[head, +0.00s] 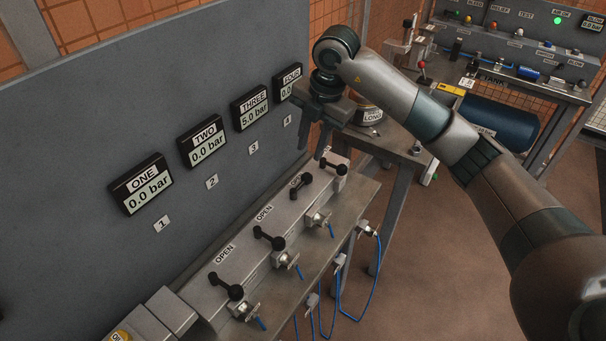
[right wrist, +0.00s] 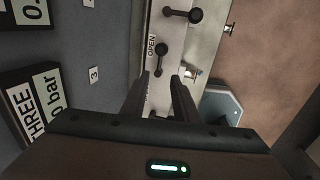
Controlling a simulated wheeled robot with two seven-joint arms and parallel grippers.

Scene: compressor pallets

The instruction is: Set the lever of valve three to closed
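Valve three's lever (head: 300,186) is a black bar with knobbed ends on a grey valve row (head: 250,262). It lies along the row, while the other levers lie across it. An OPEN label (right wrist: 151,46) is beside it in the right wrist view, where the lever (right wrist: 160,59) is just beyond my fingertips. Display THREE (head: 253,107) reads 5.0 bar. My right gripper (head: 313,148) is open and empty, pointing down above the far part of the row, apart from the lever. My left gripper is not in view.
Levers one (head: 226,286), two (head: 268,238) and four (head: 334,168) are close neighbours in the row. A grey panel (head: 90,110) with several displays rises behind it. Blue hoses (head: 345,312) hang in front. A second bench (head: 520,80) with a blue tank (head: 500,122) stands at the back right.

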